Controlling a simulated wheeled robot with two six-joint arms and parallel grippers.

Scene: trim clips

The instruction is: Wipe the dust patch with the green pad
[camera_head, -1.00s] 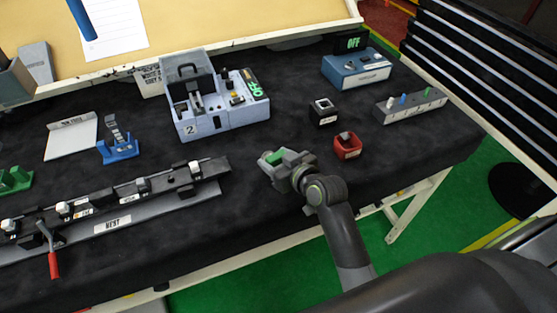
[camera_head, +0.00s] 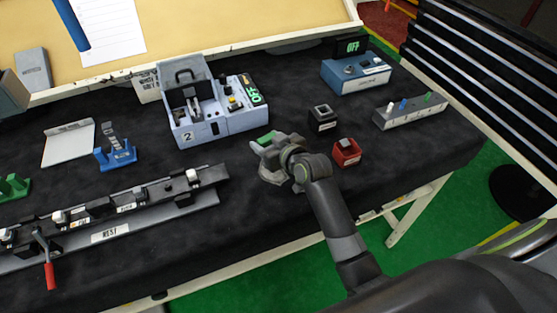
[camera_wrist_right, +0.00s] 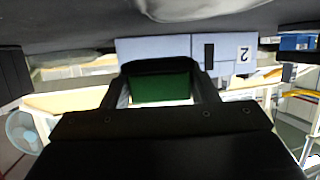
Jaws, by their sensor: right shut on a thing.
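My right gripper (camera_head: 268,143) is shut on the green pad (camera_head: 266,137), over the dark work mat just in front of the grey-blue box marked 2. In the right wrist view the green pad (camera_wrist_right: 160,88) sits between the two fingers (camera_wrist_right: 160,100), with the box behind it. I cannot tell whether the pad touches the mat. I cannot make out a dust patch in either view. My left gripper is not in view.
The grey-blue box (camera_head: 205,130) stands just behind the gripper. A black block (camera_head: 322,118) and a red holder (camera_head: 346,152) stand to its right. A rail with clips (camera_head: 120,205) lies front left. Bare mat (camera_head: 235,185) lies between the rail and my right arm.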

